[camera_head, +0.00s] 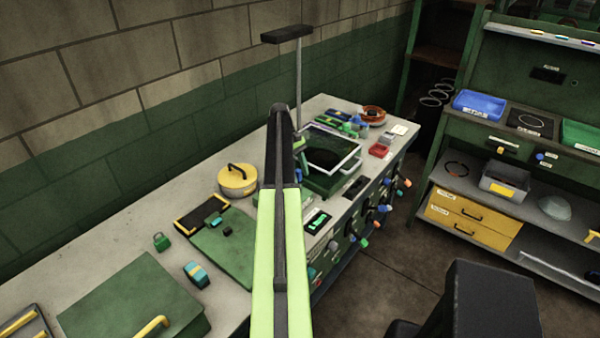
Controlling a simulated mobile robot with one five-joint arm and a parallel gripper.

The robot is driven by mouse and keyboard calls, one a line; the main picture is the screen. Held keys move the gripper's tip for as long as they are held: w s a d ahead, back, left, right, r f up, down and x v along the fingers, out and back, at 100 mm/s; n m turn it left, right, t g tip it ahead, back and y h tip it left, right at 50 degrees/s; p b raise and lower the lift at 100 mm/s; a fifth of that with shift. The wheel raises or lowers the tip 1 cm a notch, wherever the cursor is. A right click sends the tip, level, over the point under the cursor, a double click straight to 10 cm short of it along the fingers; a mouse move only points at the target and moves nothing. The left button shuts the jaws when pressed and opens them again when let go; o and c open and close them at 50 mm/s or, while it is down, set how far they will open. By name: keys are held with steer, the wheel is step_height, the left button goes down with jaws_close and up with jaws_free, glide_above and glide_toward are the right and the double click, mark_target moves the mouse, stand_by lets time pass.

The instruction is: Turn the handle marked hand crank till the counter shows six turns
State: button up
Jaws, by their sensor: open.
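My arm, lime green with a dark far end, reaches up the middle of the view over the workbench (85,264). My gripper cannot be made out; no fingertips show. A small black display (318,221) with green marks sits near the bench's front edge, just right of my arm; its reading is too small to tell. Several handles and knobs with orange and blue ends, such as an orange one (405,183), stick out from the bench's front. Their labels are unreadable, so I cannot tell which is the hand crank. My arm hides part of the bench.
A shelf unit with a blue bin (479,104) and yellow drawers (470,218) stands right. Floor (385,280) between is clear.

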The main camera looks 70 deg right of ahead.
steer(key=p+v, duration=1.5)
steer(key=v, duration=0.2)
steer(key=shift+s+r, duration=0.1)
steer(key=shift+c, duration=0.4)
